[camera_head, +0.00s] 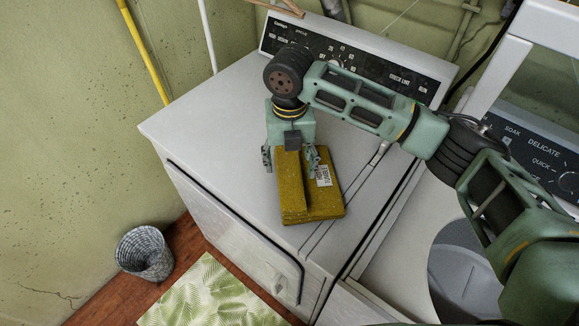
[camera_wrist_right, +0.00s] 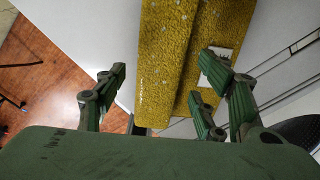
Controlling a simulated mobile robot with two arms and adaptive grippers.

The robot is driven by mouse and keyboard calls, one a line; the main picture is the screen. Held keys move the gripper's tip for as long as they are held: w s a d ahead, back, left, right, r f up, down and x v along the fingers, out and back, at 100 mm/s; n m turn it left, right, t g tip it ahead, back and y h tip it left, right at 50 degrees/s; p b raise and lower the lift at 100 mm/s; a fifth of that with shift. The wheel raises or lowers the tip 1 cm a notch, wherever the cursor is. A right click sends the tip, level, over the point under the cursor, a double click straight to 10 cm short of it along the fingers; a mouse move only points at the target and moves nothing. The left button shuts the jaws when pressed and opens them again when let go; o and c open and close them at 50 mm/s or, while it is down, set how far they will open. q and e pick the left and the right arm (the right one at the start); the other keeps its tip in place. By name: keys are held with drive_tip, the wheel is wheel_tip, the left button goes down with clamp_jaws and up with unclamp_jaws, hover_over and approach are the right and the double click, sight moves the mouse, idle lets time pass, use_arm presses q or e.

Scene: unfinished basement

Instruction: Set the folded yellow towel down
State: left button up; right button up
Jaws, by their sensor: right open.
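The folded yellow towel (camera_head: 310,205) lies on the white top of the dryer (camera_head: 225,130), near its front edge, with a white printed label showing. My right gripper (camera_head: 290,160) is over the towel's back end, pointing down, with its fingers spread wide. In the right wrist view the towel (camera_wrist_right: 175,60) passes between the open fingers (camera_wrist_right: 163,85). The left finger stands apart from the towel; the right fingers overlap it in the picture, and I cannot tell if they touch it. My left gripper is not in view.
A control panel (camera_head: 340,62) runs along the dryer's back. A washer with an open drum (camera_head: 465,265) stands at the right, under my right arm. A woven basket (camera_head: 145,253) and a leaf-patterned mat (camera_head: 210,295) are on the floor. The dryer top left of the towel is clear.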

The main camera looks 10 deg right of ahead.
wheel_tip(320, 180, up, 10)
drive_tip(key=b, duration=0.2)
drive_tip(key=shift+f, duration=0.1)
idle(0.4)
